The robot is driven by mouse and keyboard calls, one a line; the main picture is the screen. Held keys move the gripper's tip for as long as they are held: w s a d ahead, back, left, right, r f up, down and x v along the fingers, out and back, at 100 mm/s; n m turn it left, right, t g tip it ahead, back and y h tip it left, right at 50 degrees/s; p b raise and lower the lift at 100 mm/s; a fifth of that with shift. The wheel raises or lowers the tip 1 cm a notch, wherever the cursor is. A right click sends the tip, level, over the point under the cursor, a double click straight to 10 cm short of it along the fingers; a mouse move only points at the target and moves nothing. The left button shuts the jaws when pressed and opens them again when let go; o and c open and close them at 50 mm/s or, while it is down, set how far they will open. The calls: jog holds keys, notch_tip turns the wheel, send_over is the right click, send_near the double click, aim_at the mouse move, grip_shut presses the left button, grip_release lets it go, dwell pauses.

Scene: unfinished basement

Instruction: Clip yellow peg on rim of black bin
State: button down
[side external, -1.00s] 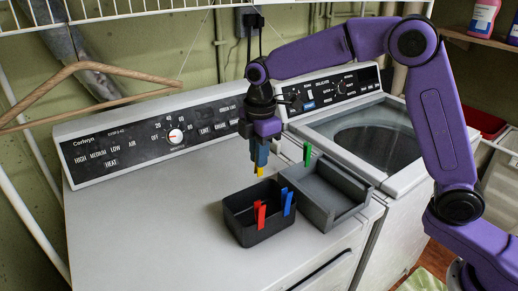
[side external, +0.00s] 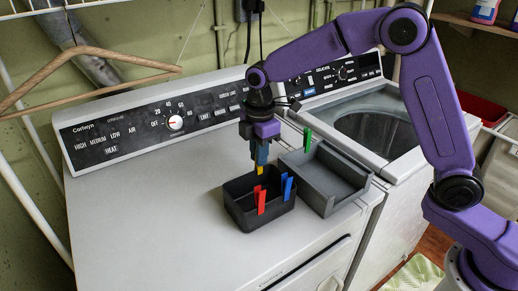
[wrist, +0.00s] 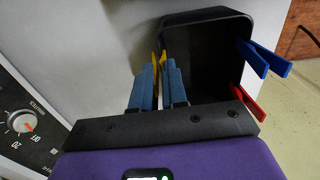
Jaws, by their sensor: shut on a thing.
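The black bin (side external: 250,216) stands on the white machine top; it shows in the wrist view (wrist: 207,17). My gripper (side external: 261,158) points down at the bin's far side, its blue fingers (wrist: 158,92) shut on the yellow peg (side external: 260,170). The peg's lower end is at the rim height of the far wall in the side view. In the wrist view the yellow peg (wrist: 162,57) is right at the bin's left rim, partly hidden by the fingers. I cannot tell whether its jaws straddle the rim.
A red peg (side external: 261,201) and a blue peg (side external: 287,187) are clipped on the bin's rim. A grey open tray (side external: 322,199) stands right beside the bin, with a green peg (side external: 307,139) on its far edge. The machine top (side external: 150,210) left of the bin is clear.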

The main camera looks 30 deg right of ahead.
jog(key=shift+f, duration=0.2)
jog(key=c, duration=1.1)
grip_release()
jog(key=shift+r, duration=0.1)
jog(key=r, duration=1.7)
jog(key=shift+s+r, duration=0.1)
jog(key=shift+s, duration=0.15)
jog(key=s+d+f+m, duration=0.1)
jog(key=s+d+f, duration=0.3)
jog(key=s, duration=0.7)
jog(key=s+d+f+m, duration=0.2)
jog(key=s+d+f, duration=0.3)
jog(key=s, duration=0.5)
jog(key=s+d+f+m, duration=0.2)
jog(key=s+d+f, duration=0.3)
jog(key=s, duration=0.6)
jog(key=shift+s+d+f, duration=0.1)
jog(key=shift+s, duration=0.2)
